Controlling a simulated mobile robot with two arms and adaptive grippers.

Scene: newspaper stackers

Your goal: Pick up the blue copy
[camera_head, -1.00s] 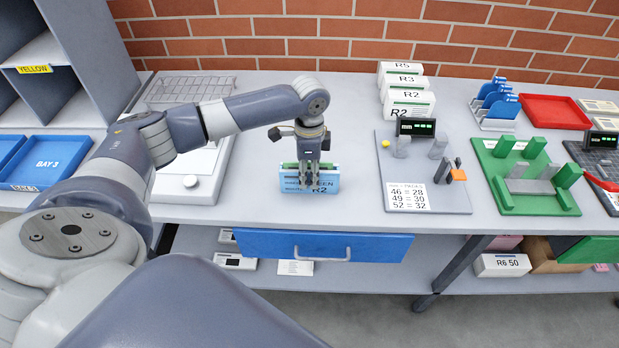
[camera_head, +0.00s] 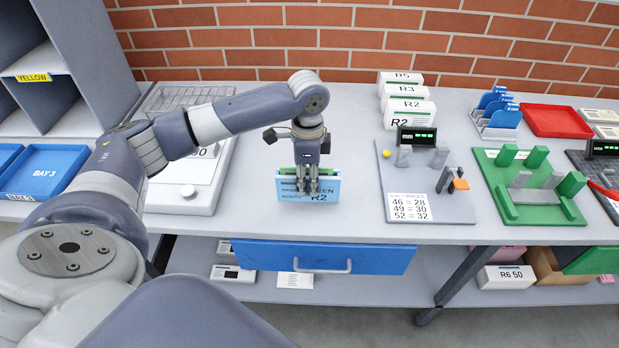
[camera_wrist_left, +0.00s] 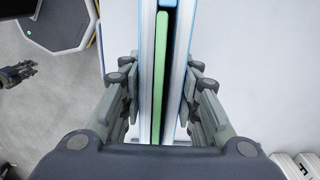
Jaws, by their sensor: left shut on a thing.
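In the left wrist view, the fingers of my left gripper (camera_wrist_left: 160,95) are closed against both sides of an upright bundle (camera_wrist_left: 176,90) with blue edges and a green strip (camera_wrist_left: 159,75) in the middle. Whether the bundle touches the table cannot be told.
A blue drawer (camera_head: 320,257) sits below the table edge. To the right are a grey fixture (camera_head: 420,175), a green fixture (camera_head: 525,185), white R-marked packs (camera_head: 407,106) and a red tray (camera_head: 556,117). A white device (camera_head: 185,195) stands left. The table around the copy is clear.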

